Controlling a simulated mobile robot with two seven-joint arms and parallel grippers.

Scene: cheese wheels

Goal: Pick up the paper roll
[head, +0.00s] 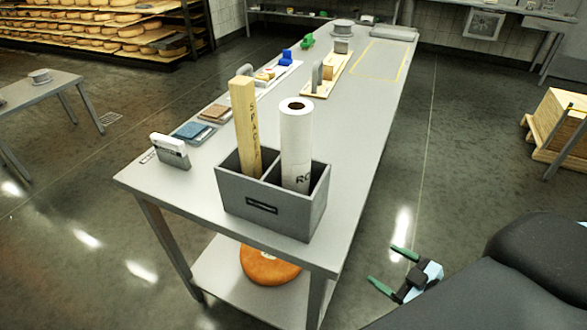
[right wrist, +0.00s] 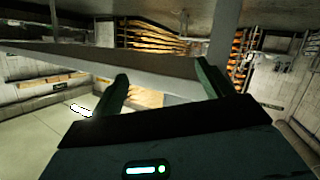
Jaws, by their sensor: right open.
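The paper roll (head: 296,145) is a white upright cylinder in the head view. It stands in the right compartment of a grey box (head: 262,207) near the front end of the long grey table (head: 362,120); its lower part is hidden by the box. A light wooden block (head: 245,125) stands in the left compartment. My right gripper (head: 392,266) is open and empty, to the right of the table and apart from the box and roll. In the right wrist view its two green fingers (right wrist: 160,88) are spread, with a table edge beyond them. My left gripper is out of view.
A white device (head: 170,152), a blue pad (head: 192,131) and several small items lie along the table's left side. An orange cheese wheel (head: 268,264) rests on the lower shelf. A wooden crate (head: 557,128) stands at the right. The floor between is clear.

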